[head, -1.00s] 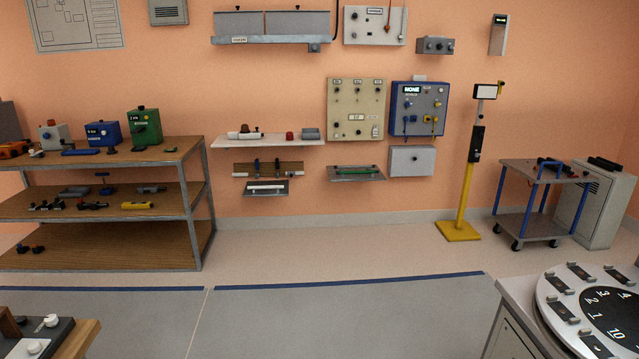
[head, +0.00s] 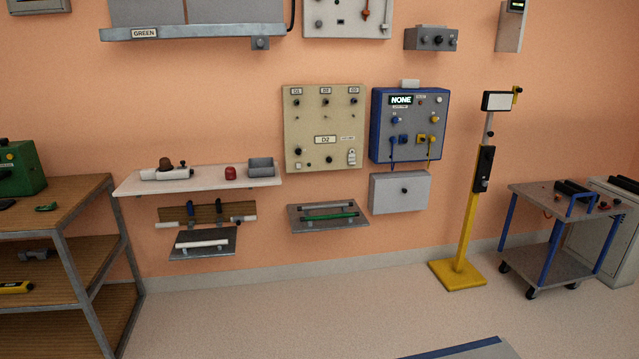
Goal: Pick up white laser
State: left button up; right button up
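A white elongated device with a brown dome and a small black knob, which may be the white laser (head: 167,174), lies on the white wall shelf (head: 125,186). It is at the left of the head view, and no label on it is readable. A white bar (head: 202,243) also lies on a small grey ledge below that shelf; I cannot tell whether it is a laser. Neither of my grippers shows in the head view.
A red object (head: 230,173) and a grey open box (head: 261,167) share the wall shelf. A wooden rack (head: 80,190) stands at the left. A yellow-based post (head: 459,274) and a cart (head: 566,198) stand at the right.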

aim_at(405, 83)
jog(key=i+l+z, duration=0.15)
jog(key=i, duration=1.25)
jog(key=i+l, duration=0.3)
jog(key=l, duration=0.2)
jog(key=i+l+z, duration=0.15)
jog(key=i+l, duration=0.15)
jog(key=l, duration=0.95)
